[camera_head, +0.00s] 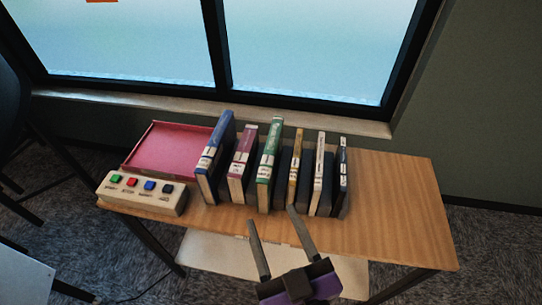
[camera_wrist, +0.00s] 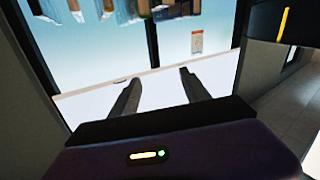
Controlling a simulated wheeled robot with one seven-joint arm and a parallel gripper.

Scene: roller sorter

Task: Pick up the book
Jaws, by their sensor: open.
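Several upright books stand in a row on the wooden table in the head view: blue (camera_head: 214,155), maroon (camera_head: 242,163), green (camera_head: 269,165), yellow (camera_head: 295,167), white (camera_head: 318,172) and dark navy (camera_head: 342,175). Dark dividers show between some of them. The task does not say which book. My gripper (camera_head: 271,215) is open and empty, with its two fingers pointing toward the row from the table's front edge, below the green and yellow books.
A red tray (camera_head: 170,146) and a box with green, red, blue and black buttons (camera_head: 143,193) sit at the table's left. The wooden table (camera_head: 395,205) is clear at the right. A window with a sill (camera_head: 110,98) stands behind. A white panel (camera_head: 212,250) lies below the table.

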